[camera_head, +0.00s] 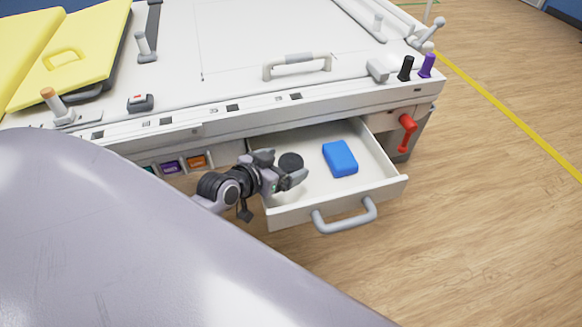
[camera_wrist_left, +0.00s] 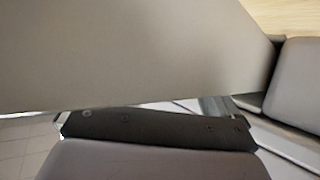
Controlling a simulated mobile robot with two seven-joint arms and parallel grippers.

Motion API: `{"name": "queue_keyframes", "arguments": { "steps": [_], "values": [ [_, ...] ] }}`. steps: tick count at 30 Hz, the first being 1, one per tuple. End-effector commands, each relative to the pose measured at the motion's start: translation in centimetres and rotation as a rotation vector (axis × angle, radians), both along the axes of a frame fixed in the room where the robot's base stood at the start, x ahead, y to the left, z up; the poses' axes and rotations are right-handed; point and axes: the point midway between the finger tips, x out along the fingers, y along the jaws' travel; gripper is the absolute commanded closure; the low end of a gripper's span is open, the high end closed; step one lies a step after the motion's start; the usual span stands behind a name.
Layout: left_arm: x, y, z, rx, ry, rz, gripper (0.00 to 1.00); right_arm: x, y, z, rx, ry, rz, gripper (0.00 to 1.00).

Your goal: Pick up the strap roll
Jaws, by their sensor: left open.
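The strap roll appears to be the small dark round thing (camera_head: 291,161) in the open white drawer (camera_head: 388,188), at the drawer's left part. My left gripper (camera_head: 282,168) is open in the head view, over the left side of the drawer, with its fingertips close to the dark round thing. I cannot tell whether they touch it. The left wrist view is filled by large grey and dark surfaces very near the camera, and the roll cannot be made out there. My right gripper is not in view.
A blue box (camera_head: 340,158) lies in the drawer to the right of the roll. The drawer has a grey front handle (camera_head: 345,217). A red lever (camera_head: 407,132) is on the cabinet (camera_head: 230,62) to the right of the drawer. The wooden floor at right is clear.

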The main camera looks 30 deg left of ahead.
Motion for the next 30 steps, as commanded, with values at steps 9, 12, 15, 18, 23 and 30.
{"name": "queue_keyframes", "arguments": {
  "steps": [9, 12, 15, 18, 23, 30],
  "values": [
    [0.94, -0.13, -0.46, 0.001, 0.001, 0.000, 0.03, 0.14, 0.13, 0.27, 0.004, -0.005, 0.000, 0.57],
    [0.93, -0.13, -0.45, 0.001, 0.000, 0.000, 0.13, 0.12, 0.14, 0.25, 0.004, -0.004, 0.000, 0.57],
    [0.92, -0.13, -0.44, 0.001, 0.000, 0.000, 0.46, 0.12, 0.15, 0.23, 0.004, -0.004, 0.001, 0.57],
    [0.91, -0.12, -0.44, 0.001, 0.000, 0.000, 0.65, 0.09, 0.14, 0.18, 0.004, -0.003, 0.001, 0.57],
    [0.92, -0.12, -0.40, 0.001, 0.000, 0.000, 0.65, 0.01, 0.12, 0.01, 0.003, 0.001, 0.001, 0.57],
    [0.95, -0.11, 0.54, 0.001, -0.003, -0.001, 0.65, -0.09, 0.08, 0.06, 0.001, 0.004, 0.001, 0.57]
  ]
}}
